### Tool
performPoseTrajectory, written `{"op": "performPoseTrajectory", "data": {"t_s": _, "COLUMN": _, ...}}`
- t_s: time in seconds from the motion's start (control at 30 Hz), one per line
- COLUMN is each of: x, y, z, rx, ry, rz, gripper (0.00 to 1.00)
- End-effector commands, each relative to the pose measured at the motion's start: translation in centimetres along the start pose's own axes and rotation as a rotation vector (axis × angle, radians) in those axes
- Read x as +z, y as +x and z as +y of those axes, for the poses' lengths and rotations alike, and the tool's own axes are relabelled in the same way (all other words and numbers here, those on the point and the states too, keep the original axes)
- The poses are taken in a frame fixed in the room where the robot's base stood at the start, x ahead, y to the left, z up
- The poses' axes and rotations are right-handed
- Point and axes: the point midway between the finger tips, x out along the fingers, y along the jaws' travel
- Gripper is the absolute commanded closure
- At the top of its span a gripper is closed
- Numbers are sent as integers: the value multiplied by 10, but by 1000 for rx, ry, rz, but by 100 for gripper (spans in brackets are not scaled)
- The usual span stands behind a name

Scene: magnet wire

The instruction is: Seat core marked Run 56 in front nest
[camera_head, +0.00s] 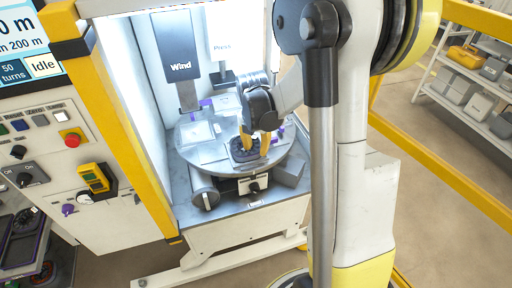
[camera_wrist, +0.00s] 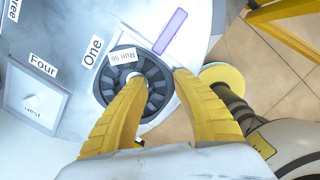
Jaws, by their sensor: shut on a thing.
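The core marked Run 56 (camera_wrist: 126,60) is a dark ring with dark segments around its middle and a white label. In the head view the core (camera_head: 240,155) is at the front of the round turntable (camera_head: 290,162). My gripper (camera_wrist: 158,82) is shut on the ring's wall, one yellow finger inside the ring and one at its outer side. My gripper (camera_head: 254,150) reaches down from above in the head view. The core lies beside the label One (camera_wrist: 93,51). The front nest is hidden under the core, and I cannot tell whether the core touches it.
Yellow frame posts (camera_head: 110,100) edge the cell. A control panel (camera_head: 45,150) is at left, a shelf (camera_head: 475,78) at right.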

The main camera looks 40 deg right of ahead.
Motion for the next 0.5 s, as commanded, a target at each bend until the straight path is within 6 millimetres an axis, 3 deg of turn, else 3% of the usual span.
{"op": "performPoseTrajectory", "data": {"t_s": 0.23, "x": 0, "y": 5, "z": 0, "rx": 0, "ry": 0, "rz": 0, "gripper": 100}}
{"op": "performPoseTrajectory", "data": {"t_s": 0.27, "x": 0, "y": 4, "z": 0, "rx": 0, "ry": 0, "rz": 0, "gripper": 61}}
{"op": "performPoseTrajectory", "data": {"t_s": 0.3, "x": 0, "y": 4, "z": 0, "rx": 0, "ry": 0, "rz": 0, "gripper": 49}}
{"op": "performPoseTrajectory", "data": {"t_s": 0.33, "x": 0, "y": 4, "z": 0, "rx": 0, "ry": 0, "rz": 0, "gripper": 45}}
{"op": "performPoseTrajectory", "data": {"t_s": 0.5, "x": 0, "y": 4, "z": 0, "rx": 0, "ry": 0, "rz": 0, "gripper": 45}}
